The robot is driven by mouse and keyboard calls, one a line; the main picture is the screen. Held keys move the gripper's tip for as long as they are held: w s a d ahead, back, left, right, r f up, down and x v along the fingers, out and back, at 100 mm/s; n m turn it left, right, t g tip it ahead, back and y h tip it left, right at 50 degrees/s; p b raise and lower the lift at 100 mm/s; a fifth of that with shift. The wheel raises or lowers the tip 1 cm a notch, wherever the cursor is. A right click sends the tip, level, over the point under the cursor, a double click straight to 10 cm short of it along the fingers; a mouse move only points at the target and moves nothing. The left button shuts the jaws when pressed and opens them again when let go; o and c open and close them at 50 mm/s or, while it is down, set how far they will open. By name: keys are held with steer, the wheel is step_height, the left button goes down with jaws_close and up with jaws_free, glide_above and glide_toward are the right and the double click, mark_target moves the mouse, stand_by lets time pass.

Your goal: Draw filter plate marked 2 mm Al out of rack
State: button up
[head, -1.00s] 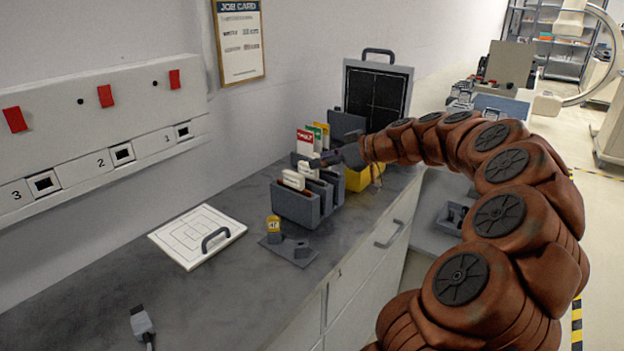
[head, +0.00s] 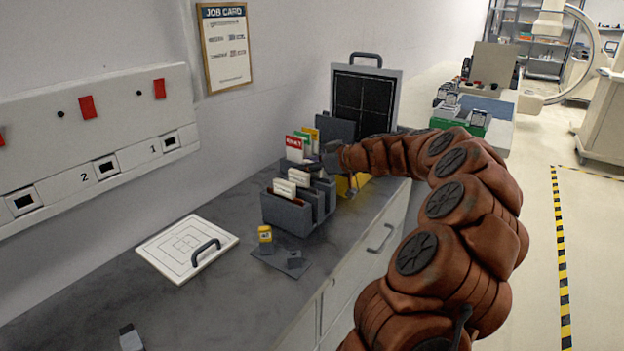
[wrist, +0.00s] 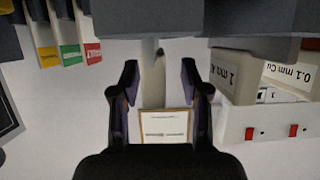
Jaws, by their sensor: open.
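The dark grey rack (head: 285,215) stands on the counter with pale filter plates (head: 286,189) upright in its slots. In the wrist view, plates marked 1 mm Al (wrist: 228,78) and 0.1 mm Cu (wrist: 262,72) show upside down at the right. A pale plate (wrist: 153,82), seen nearly edge-on, stands between my open fingers, with clear gaps on both sides; its marking is not readable. My gripper (wrist: 160,85) also shows in the head view (head: 326,160), at the rack's far end. I cannot read 2 mm Al on any plate.
Red, green and yellow tagged cards (head: 294,146) stand behind the rack. A framed black panel (head: 362,100) stands further back. The wall box (head: 60,130) is at left.

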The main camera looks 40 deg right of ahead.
steer(key=shift+w+a+f, duration=0.1)
steer(key=shift+w+f, duration=0.25)
steer(key=shift+w, duration=0.25)
steer(key=shift+c, duration=0.2)
jaws_close()
